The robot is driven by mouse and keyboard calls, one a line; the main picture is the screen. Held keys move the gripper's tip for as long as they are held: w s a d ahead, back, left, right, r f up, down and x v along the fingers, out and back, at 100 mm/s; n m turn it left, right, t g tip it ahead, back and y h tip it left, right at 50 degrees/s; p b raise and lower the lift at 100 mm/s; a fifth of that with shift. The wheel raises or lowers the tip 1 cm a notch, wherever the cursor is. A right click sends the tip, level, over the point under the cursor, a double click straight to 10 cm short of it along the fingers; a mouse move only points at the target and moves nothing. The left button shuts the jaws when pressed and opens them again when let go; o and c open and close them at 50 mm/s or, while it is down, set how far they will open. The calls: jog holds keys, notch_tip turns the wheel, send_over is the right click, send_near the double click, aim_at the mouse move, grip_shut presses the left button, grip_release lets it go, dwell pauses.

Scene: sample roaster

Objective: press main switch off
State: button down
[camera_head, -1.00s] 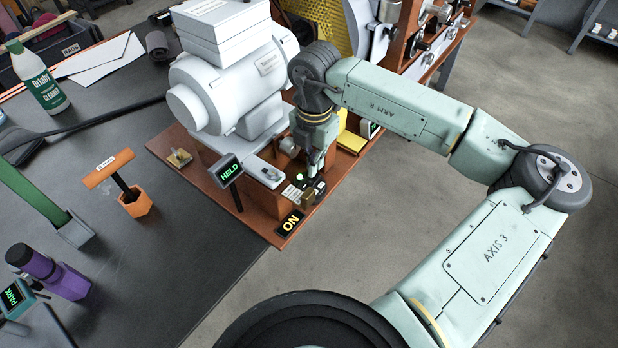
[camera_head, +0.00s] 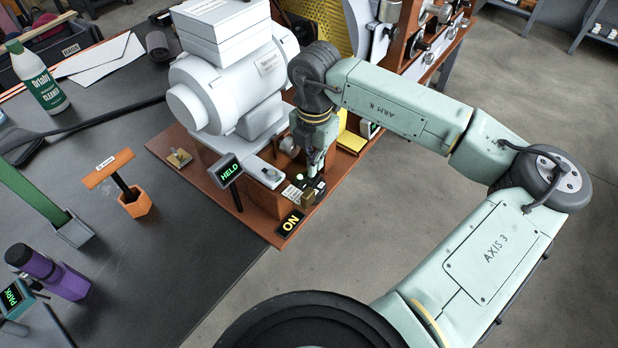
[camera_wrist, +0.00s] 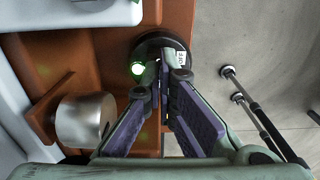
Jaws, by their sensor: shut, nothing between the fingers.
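The main switch looks like a round dark part (camera_wrist: 160,48) on the brown roaster base, with a lit green lamp (camera_wrist: 138,69) and a small white label beside it in the wrist view. My gripper (camera_wrist: 170,68) is shut and empty, its tips over this dark part; I cannot tell whether they touch it. In the head view my gripper (camera_head: 315,176) points down at the front corner of the base, hiding most of the switch. A black sign (camera_head: 290,223) there reads ON in yellow.
The grey roaster drum (camera_head: 240,90) stands close behind my gripper. A small display (camera_head: 229,170) reads HELD, left of it. A metal cylinder (camera_wrist: 84,122) shows at left in the wrist view.

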jog(key=shift+f+b, duration=1.2)
jog(key=shift+b, duration=0.05)
dwell(0.4)
jog(key=shift+r, duration=0.1)
jog(key=shift+r+p, duration=1.3)
jog(key=shift+r, duration=2.15)
jog(key=shift+d+f, duration=0.1)
